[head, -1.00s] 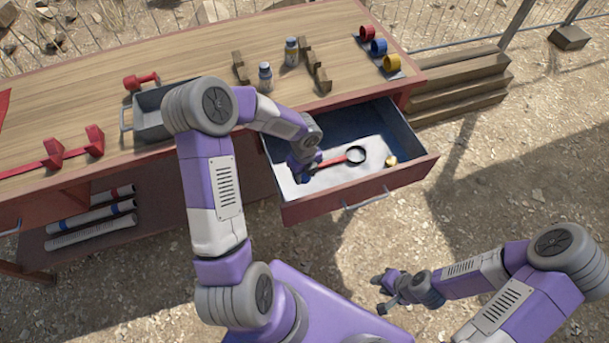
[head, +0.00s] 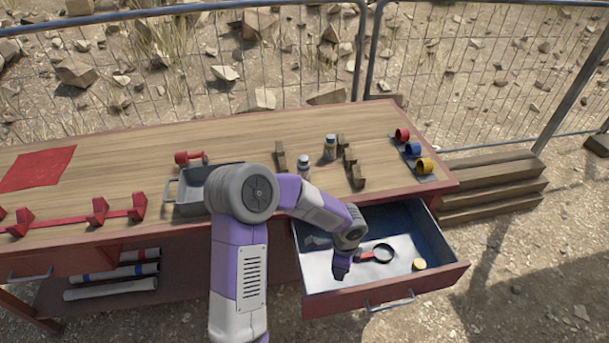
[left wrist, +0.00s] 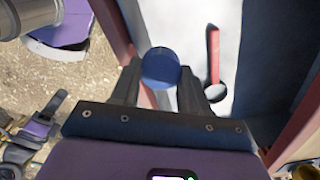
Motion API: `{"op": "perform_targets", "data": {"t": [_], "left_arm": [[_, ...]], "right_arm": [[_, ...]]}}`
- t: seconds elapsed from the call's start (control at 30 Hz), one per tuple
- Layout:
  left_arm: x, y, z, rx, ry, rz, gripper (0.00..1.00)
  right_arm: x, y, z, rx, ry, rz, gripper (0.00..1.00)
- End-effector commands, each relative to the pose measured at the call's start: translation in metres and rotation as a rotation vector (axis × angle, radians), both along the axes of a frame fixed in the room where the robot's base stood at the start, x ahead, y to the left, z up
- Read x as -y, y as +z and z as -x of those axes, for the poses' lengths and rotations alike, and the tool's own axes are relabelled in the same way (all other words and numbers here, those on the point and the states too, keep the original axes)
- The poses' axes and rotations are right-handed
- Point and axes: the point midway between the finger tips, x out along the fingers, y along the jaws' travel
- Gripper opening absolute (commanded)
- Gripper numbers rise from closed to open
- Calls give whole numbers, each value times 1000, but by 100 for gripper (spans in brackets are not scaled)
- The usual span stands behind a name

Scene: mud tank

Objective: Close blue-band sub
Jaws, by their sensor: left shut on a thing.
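My left gripper (head: 340,271) is over the open drawer (head: 432,284), by the handle end of a magnifier. In the left wrist view its fingers (left wrist: 157,88) are shut on a round blue piece (left wrist: 160,67), whose flat end shows. The piece is not distinguishable in the head view. I cannot tell which thing is the blue-band sub. My right gripper is not in the head view.
The drawer holds a red-handled magnifier (head: 377,254) and a small yellow round piece (head: 419,264). On the bench are a grey tray (head: 184,208), two bottles (head: 330,147) (head: 304,166), brown blocks, a red rack (head: 98,211) and red, blue and yellow rings (head: 411,150).

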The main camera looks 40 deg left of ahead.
Motion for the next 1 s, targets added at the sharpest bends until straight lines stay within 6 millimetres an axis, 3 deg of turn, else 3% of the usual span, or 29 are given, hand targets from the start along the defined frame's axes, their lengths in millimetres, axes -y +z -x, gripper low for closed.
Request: {"op": "perform_targets", "data": {"t": [0.3,0.5,0.7,1.0], "left_arm": [[26,-8,7,-2,653,-2,17],[37,-9,11,-2,977,-4,17],[42,-10,13,-2,1136,-5,17],[43,-9,13,-2,1165,-5,17]], "right_arm": [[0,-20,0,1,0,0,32],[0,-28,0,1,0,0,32],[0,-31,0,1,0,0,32],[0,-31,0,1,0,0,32]]}}
